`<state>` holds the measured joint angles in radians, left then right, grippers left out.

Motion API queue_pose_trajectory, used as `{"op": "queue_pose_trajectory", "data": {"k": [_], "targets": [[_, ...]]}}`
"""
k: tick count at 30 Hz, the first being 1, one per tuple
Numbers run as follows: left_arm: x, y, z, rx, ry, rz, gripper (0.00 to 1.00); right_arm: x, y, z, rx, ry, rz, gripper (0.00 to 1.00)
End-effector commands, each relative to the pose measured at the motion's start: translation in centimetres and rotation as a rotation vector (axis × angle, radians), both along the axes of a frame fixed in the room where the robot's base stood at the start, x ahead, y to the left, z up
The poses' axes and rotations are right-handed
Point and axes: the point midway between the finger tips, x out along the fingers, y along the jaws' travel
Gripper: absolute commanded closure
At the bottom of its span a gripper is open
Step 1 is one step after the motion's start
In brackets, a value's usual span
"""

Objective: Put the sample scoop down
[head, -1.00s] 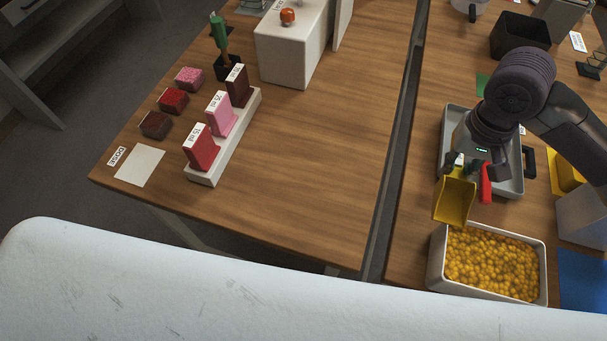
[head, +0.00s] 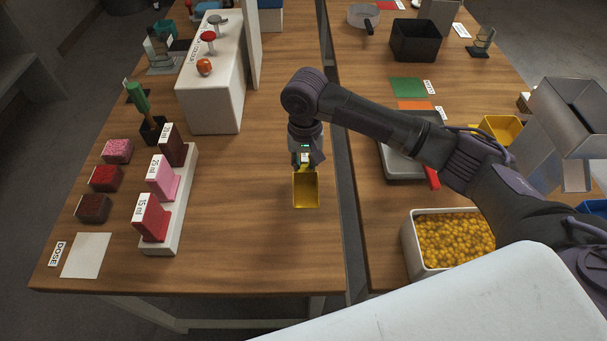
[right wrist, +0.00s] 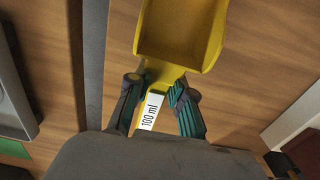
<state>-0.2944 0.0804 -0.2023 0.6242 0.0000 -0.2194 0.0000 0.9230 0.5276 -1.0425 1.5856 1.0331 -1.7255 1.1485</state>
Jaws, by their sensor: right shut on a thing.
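The sample scoop (head: 306,190) is yellow and hangs from my right gripper (head: 306,158) above the right part of the left table (head: 262,235). In the right wrist view the scoop (right wrist: 182,35) is empty, and its handle with a "100 ml" label (right wrist: 151,110) sits between the two fingers of the right gripper (right wrist: 160,98), which are shut on it. Bare wood shows below the scoop. My left gripper is not in view.
A white box with knobs (head: 215,95) stands behind. A bin of yellow balls (head: 408,245) is on the right table. The left table's middle is clear.

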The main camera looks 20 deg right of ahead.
Motion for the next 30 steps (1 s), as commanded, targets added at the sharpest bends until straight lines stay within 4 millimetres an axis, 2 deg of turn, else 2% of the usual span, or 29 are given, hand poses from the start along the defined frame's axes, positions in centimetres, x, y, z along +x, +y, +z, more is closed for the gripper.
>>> {"op": "queue_pose_trajectory", "data": {"k": [10, 22, 23, 24, 27, 30], "targets": [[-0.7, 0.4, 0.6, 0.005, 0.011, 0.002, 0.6, 0.1, 0.1, -3.9, -0.001, 0.0, 0.0, 1.0], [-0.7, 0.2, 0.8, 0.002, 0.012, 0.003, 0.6, 0.1, 0.2, -4.4, 0.001, 0.0, 0.001, 1.0], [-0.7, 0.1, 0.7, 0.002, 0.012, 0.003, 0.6, 0.1, 0.2, -4.4, 0.0, 0.0, 0.001, 0.76], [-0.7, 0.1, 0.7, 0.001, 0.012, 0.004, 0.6, 0.1, 0.2, -4.4, 0.0, -0.001, 0.001, 0.69], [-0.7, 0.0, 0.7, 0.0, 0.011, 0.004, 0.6, 0.1, 0.2, -4.4, 0.0, -0.001, 0.001, 0.54], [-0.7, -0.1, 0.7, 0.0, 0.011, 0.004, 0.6, 0.1, 0.2, -4.4, 0.0, -0.001, 0.0, 0.54]]}}
